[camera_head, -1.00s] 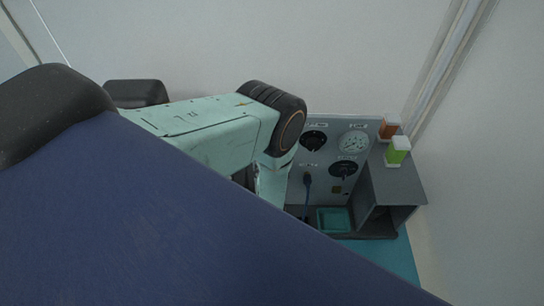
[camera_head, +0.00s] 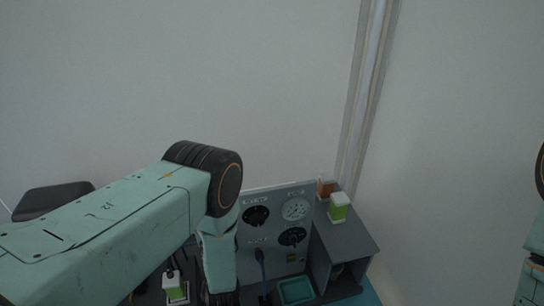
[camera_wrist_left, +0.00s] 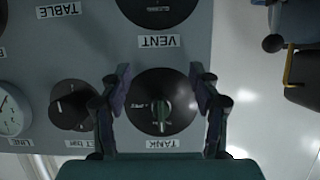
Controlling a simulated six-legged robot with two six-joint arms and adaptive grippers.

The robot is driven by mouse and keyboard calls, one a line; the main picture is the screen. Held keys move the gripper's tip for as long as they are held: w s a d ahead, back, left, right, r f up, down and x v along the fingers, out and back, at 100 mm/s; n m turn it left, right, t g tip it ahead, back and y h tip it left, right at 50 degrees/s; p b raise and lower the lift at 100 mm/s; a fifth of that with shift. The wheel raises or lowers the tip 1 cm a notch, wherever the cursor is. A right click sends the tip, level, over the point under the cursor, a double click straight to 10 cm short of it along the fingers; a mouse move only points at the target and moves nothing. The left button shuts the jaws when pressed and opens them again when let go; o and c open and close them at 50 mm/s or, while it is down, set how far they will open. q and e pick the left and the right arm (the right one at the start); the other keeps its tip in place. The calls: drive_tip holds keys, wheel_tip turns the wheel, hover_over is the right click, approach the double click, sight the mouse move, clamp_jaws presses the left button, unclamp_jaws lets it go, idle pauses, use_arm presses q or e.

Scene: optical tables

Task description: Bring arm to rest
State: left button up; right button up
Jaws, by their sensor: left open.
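My left arm (camera_head: 110,235) comes in from the left in the head view and bends down at a black joint, in front of the grey panel. Its gripper is at the bottom edge there and hard to make out. In the left wrist view my left gripper (camera_wrist_left: 161,76) is open, with one finger on each side of a black round dial with a green knob (camera_wrist_left: 161,108), marked TANK. Nothing shows held; whether the fingers touch the dial I cannot tell. Part of my right arm (camera_head: 535,265) shows at the right edge; its gripper is out of view.
The grey panel (camera_head: 276,217) carries several dials and a blue cable. A grey shelf box (camera_head: 345,245) beside it has an orange container (camera_head: 325,188) and a green one (camera_head: 338,208) on top. A teal tray (camera_head: 296,290) lies below. Walls stand behind and right.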

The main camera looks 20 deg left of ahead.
use_arm(q)
drive_tip(key=shift+f, duration=0.1)
drive_tip(key=s+d+f+m+g+h, duration=0.2)
drive_tip(key=s+f+g, duration=0.1)
drive_tip(key=s, duration=0.4)
drive_tip(key=s+d+f+m+g+h, duration=0.1)
drive_tip(key=s+d+f+g+h, duration=0.15)
drive_tip(key=s, duration=0.35)
drive_tip(key=s+d+r+m+g+h, duration=0.1)
drive_tip(key=s+d+r+g, duration=0.15)
drive_tip(key=s, duration=0.65)
drive_tip(key=s+d+r+m+g+h, duration=0.1)
drive_tip(key=s+r+m+g, duration=0.15)
drive_tip(key=s, duration=0.75)
wheel_tip(320, 180, up, 17)
drive_tip(key=g+p, duration=0.1)
drive_tip(key=p, duration=1.2)
drive_tip(key=shift+d+r+n+h, duration=0.15)
drive_tip(key=shift+n+h, duration=0.2)
